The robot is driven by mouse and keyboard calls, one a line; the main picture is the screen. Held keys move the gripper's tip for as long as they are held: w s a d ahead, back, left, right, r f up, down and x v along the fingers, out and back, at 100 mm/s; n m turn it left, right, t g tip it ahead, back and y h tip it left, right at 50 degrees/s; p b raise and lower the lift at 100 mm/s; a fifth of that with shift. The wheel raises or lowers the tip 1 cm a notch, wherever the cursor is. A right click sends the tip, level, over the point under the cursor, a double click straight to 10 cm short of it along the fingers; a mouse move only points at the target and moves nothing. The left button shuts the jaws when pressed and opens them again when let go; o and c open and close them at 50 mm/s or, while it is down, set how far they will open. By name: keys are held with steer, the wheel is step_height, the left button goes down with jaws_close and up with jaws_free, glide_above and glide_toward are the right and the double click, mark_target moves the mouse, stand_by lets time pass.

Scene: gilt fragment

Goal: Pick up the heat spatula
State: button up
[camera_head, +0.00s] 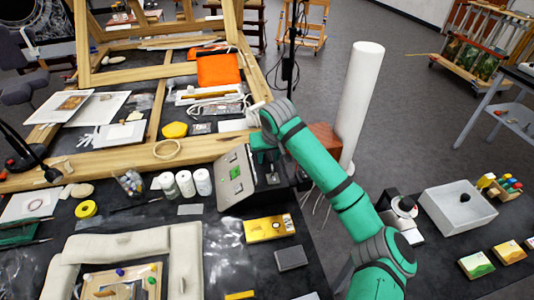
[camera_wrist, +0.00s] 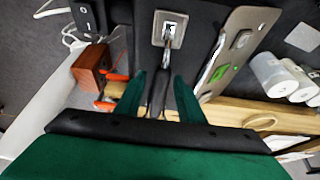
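The heat spatula (camera_wrist: 157,92) shows in the wrist view as a dark handle with a thin metal end pointing to a small pale metal plate with a square opening (camera_wrist: 171,28). My gripper (camera_wrist: 160,78) has its two green fingers on either side of the handle, with a gap visible on both sides. It is open and does not appear to touch the handle. In the head view my gripper (camera_head: 266,162) is low beside the grey control box, and my arm and hand hide most of the spatula.
The grey control box with a green display (camera_head: 235,174) stands just left of my gripper. White jars (camera_head: 203,182) stand further left. A reddish-brown wooden box (camera_wrist: 91,66) and a white cylinder (camera_head: 357,105) are to the other side. A wooden frame (camera_head: 120,158) lies behind.

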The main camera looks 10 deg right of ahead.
steer(key=shift+s, duration=0.1)
jaws_close()
steer(key=shift+r, duration=0.15)
